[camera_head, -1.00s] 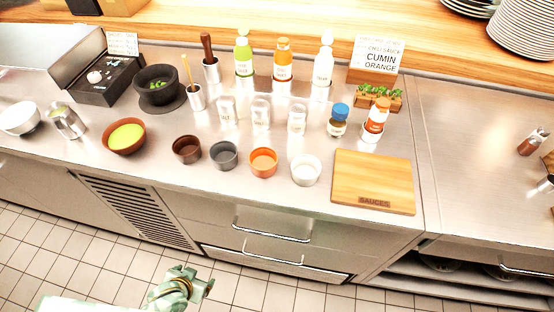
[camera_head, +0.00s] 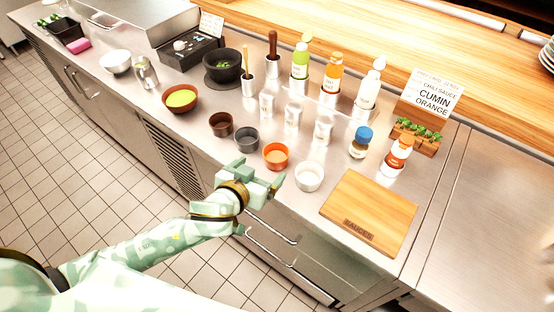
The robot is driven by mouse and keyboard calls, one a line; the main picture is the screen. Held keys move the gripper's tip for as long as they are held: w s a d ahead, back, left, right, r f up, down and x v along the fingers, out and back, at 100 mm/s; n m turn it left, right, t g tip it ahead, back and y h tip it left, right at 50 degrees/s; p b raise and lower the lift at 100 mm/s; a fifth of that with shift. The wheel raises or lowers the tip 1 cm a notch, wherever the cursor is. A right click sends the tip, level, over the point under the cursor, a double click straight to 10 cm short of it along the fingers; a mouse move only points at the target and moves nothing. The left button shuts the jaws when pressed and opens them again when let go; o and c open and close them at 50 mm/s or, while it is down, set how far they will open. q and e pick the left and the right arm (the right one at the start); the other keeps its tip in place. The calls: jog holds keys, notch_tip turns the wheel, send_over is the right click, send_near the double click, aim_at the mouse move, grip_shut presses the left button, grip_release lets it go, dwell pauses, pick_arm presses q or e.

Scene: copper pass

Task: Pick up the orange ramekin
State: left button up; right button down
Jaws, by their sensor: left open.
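The orange ramekin (camera_head: 276,156) stands upright near the front edge of the steel counter, in a row with a brown ramekin (camera_head: 221,124), a grey ramekin (camera_head: 246,138) and a white ramekin (camera_head: 309,177). My left gripper (camera_head: 262,172) is open and empty at the counter's front edge, just in front of the grey and orange ramekins. Its fingers are apart and it appears not to touch the orange ramekin. My right gripper is out of view.
A wooden board (camera_head: 369,212) lies to the right of the ramekins. A bowl of green sauce (camera_head: 180,97) stands to their left. Clear shakers (camera_head: 292,114) and tall bottles (camera_head: 333,74) stand behind. Drawer handles (camera_head: 272,243) stick out below the counter edge.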

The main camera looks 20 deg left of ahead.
pick_arm(q)
jog(key=b, duration=0.1)
send_near(281, 151)
jog(key=shift+w+d+f, duration=0.15)
jog(key=shift+w+d, duration=0.1)
jog(key=shift+w, duration=0.25)
jog(key=shift+w+f, duration=0.1)
jog(key=shift+w, duration=0.1)
jog(key=b+x, duration=0.1)
jog(key=x, duration=0.3)
jog(key=shift+w+a+f+b, duration=0.15)
jog(key=shift+a+f+b, duration=0.05)
jog(key=shift+f+b, duration=0.2)
jog(key=shift+w+f, duration=0.15)
jog(key=shift+w, duration=0.2)
jog(key=shift+s, duration=0.1)
jog(key=shift+c, duration=0.9)
jog(key=c, duration=0.9)
